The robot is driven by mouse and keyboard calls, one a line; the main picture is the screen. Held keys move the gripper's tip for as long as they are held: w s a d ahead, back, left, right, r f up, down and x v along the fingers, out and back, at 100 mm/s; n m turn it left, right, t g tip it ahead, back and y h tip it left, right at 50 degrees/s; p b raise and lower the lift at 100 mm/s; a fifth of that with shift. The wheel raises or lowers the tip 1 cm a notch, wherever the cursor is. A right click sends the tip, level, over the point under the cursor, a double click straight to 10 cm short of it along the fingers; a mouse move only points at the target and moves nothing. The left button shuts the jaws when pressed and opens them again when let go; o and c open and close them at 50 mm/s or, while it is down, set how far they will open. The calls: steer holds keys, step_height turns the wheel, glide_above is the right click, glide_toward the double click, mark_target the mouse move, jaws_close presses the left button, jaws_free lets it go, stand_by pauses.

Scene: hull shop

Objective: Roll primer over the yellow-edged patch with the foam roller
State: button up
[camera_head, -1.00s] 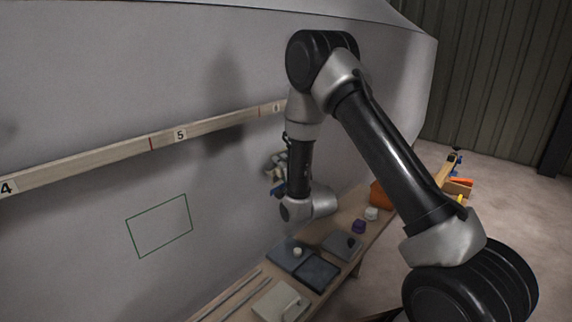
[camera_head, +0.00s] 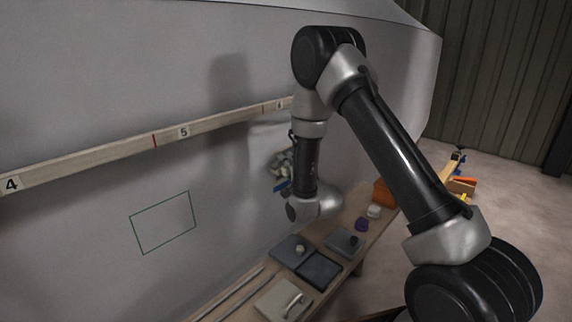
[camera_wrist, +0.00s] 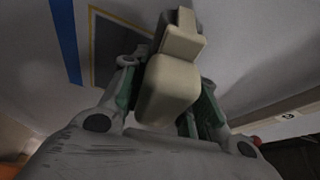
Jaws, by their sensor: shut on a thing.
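My gripper (camera_wrist: 166,95) is shut on the pale beige handle of a tool, which I take as the foam roller (camera_wrist: 168,88); its roller end is mostly hidden behind the handle. In the wrist view a dark grey patch (camera_wrist: 108,48) with a thin yellow edge (camera_wrist: 92,30) lies on the hull beyond the tool, partly covered by it. I cannot tell whether the roller touches it. In the head view my gripper (camera_head: 281,170) is close to the hull, partly hidden by my wrist.
A green-edged outline (camera_head: 163,222) is on the hull at left. A blue strip (camera_wrist: 66,40) is beside the yellow-edged patch. A numbered batten (camera_head: 150,143) crosses the hull.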

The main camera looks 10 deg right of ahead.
steer(key=shift+s+d, duration=0.75)
steer(key=shift+s, duration=0.25)
steer(key=shift+s+d, duration=0.75)
steer(key=shift+s, duration=0.25)
steer(key=s+d, duration=0.1)
steer(key=s, duration=0.1)
steer(key=s+d, duration=0.2)
steer(key=shift+r, duration=0.15)
steer(key=shift+w+a+r, duration=0.1)
steer(key=shift+w+a, duration=0.8)
steer(key=shift+w, duration=0.35)
steer(key=shift+w+a+r, duration=0.15)
steer(key=shift+w+a, duration=0.75)
steer(key=shift+w, duration=0.4)
steer(key=shift+w+a+r, duration=0.1)
steer(key=shift+w+a, duration=0.8)
steer(key=shift+w, duration=0.35)
